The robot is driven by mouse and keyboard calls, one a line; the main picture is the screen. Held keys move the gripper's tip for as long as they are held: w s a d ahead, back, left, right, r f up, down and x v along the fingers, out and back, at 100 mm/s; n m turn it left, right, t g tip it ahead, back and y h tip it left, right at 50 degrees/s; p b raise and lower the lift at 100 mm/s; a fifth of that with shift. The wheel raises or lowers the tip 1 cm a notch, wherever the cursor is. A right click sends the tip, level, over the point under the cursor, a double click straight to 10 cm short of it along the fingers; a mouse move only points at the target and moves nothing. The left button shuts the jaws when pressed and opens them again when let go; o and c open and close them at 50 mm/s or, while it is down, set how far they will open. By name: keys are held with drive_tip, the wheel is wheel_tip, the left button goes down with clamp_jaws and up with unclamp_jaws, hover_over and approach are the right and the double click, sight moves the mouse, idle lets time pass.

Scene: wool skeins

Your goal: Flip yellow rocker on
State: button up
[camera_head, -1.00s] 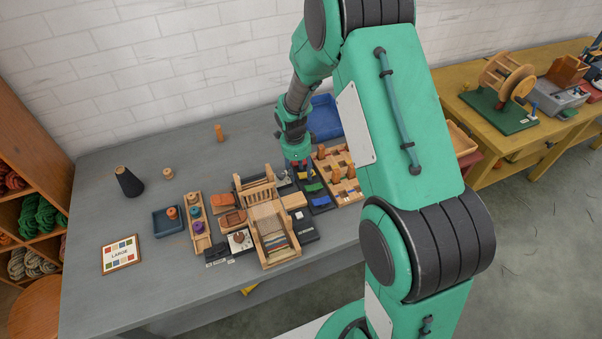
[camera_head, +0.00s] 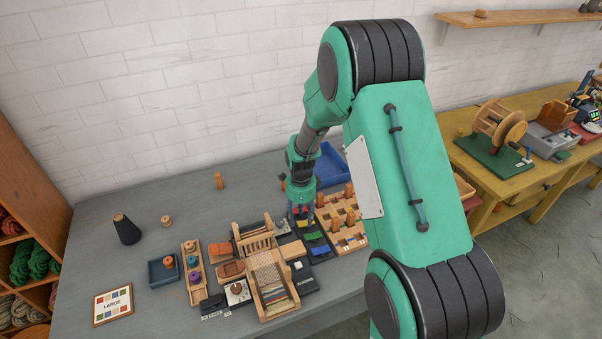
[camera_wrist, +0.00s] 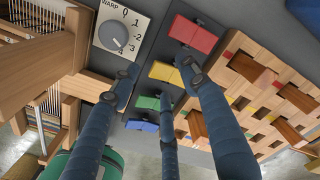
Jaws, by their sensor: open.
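The yellow rocker (camera_wrist: 165,73) is on a dark panel (camera_wrist: 211,66), in a row between the red rocker (camera_wrist: 193,33) and the green rocker (camera_wrist: 147,103). The blue rocker (camera_wrist: 143,125) is at the row's far end. My gripper (camera_wrist: 161,79) is open and empty, its fingers spread around the yellow rocker in the wrist view; one fingertip overlaps its edge. I cannot tell whether it touches, or which way the rocker is tipped. In the head view my gripper (camera_head: 301,216) points down over the panel and partly hides the yellow rocker (camera_head: 303,225).
A numbered WARP dial (camera_wrist: 118,38) is beside the panel. A wooden peg block (camera_wrist: 247,75) stands close on the other side. A small wooden loom (camera_head: 272,283) is left of the panel. A blue tray (camera_head: 333,163) lies behind. The table's back left (camera_head: 110,195) is mostly clear.

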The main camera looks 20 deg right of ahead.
drive_tip(key=s+a+r+n+t+p, duration=0.1)
drive_tip(key=s+r+n, duration=0.2)
drive_tip(key=r, duration=1.1)
drive_tip(key=s+a+r+n+p, duration=0.2)
drive_tip(key=s+r+n, duration=0.2)
drive_tip(key=r, duration=1.1)
drive_tip(key=shift+s+a+t, duration=0.2)
drive_tip(key=shift+s+t, duration=0.2)
drive_tip(key=shift+s, duration=0.3)
drive_tip(key=m+g+b, duration=0.1)
drive_tip(key=m+g, duration=0.1)
drive_tip(key=m, duration=0.5)
hover_over(301, 223)
wheel_tip(301, 223, down, 17)
drive_tip(key=shift+f, duration=0.15)
drive_tip(key=shift+f, duration=0.15)
wheel_tip(301, 223, down, 14)
drive_tip(key=b, duration=0.3)
drive_tip(key=shift+r+b, duration=0.25)
drive_tip(key=shift+b, duration=0.05)
